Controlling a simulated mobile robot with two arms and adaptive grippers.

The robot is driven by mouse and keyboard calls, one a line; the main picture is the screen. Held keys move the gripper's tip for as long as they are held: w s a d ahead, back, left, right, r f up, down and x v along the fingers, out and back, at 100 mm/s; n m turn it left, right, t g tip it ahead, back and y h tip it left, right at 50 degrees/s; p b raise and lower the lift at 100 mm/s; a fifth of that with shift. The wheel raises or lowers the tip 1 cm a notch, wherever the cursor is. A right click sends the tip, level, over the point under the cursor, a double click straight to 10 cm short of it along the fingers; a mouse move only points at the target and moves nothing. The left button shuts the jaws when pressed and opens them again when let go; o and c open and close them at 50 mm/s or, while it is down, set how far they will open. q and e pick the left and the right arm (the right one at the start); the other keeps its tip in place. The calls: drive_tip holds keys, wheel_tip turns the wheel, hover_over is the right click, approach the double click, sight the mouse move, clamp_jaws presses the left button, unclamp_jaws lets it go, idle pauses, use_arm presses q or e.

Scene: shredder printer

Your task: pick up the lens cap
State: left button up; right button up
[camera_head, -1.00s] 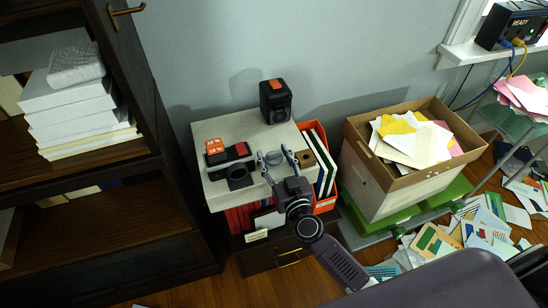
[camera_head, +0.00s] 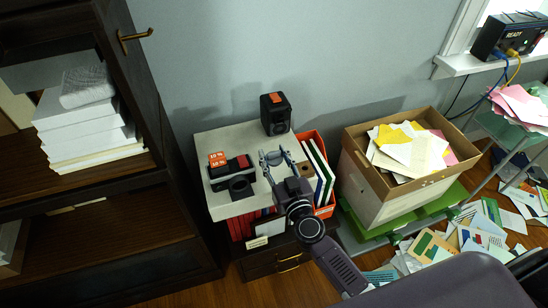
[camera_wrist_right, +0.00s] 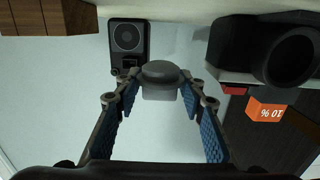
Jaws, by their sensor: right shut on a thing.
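The lens cap (camera_wrist_right: 162,72) is a small round dark-grey disc with a lighter grey block-like part below it. My right gripper (camera_wrist_right: 160,88) has its blue-padded fingertips closed on both sides of it in the right wrist view. In the head view, my right gripper (camera_head: 273,157) holds the grey cap (camera_head: 275,158) over the right part of the light cabinet top (camera_head: 222,206). The exact gap beneath the cap is hard to tell. My left gripper is out of view.
Folders in a red holder (camera_head: 323,208) and a paper-filled box (camera_head: 365,195) are to the right. A dark shelf (camera_head: 100,220) stands left.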

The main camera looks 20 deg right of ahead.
sight(274, 152)
wheel_tip(274, 152, up, 15)
drive_tip(key=p, duration=1.2)
drive_tip(key=shift+p, duration=0.4)
drive_tip(key=shift+f, duration=0.1)
